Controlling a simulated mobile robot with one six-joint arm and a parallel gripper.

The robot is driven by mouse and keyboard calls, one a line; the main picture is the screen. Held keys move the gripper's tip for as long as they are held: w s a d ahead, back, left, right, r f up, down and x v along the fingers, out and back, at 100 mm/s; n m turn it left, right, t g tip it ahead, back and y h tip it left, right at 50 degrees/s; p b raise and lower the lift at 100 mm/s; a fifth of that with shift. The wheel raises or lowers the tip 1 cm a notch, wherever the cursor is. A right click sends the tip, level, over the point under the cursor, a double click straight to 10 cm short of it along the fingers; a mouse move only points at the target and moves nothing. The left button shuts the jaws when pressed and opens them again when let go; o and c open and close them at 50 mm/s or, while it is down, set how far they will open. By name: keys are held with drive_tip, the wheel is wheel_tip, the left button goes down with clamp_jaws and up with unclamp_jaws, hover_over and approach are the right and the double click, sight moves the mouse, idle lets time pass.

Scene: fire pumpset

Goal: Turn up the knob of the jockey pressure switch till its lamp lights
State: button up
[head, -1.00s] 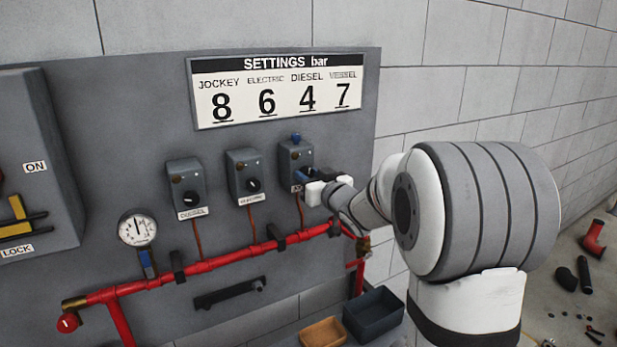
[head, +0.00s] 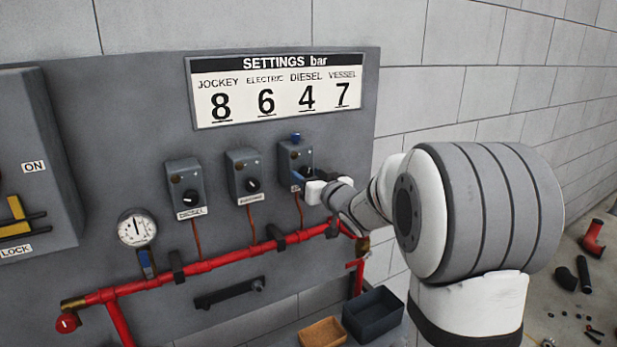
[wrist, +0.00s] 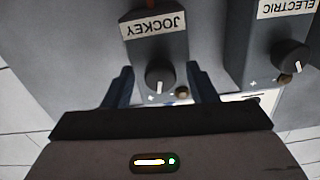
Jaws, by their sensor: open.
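The jockey pressure switch is the grey box labelled JOCKEY (wrist: 178,45), upside down in the wrist view. In the head view it is the rightmost box (head: 292,153), partly covered by my gripper (head: 304,176). Its dark round knob (wrist: 160,78) has a white pointer mark. A small brownish lamp (wrist: 182,92) beside the knob looks unlit. My gripper (wrist: 161,76) is open, with one blue finger on each side of the knob. Gaps show between the fingers and the knob.
The electric switch (wrist: 280,60) stands close beside the jockey switch; it is the middle box (head: 243,175) in the head view. The diesel switch (head: 186,188) is further left. A red pipe (head: 210,266) runs below. A settings board (head: 277,90) reads JOCKEY 8.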

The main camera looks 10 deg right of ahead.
drive_tip(key=b+v, duration=0.2)
drive_tip(key=v, duration=0.5)
drive_tip(key=shift+s, duration=0.3)
drive_tip(key=shift+d, duration=0.1)
idle(0.4)
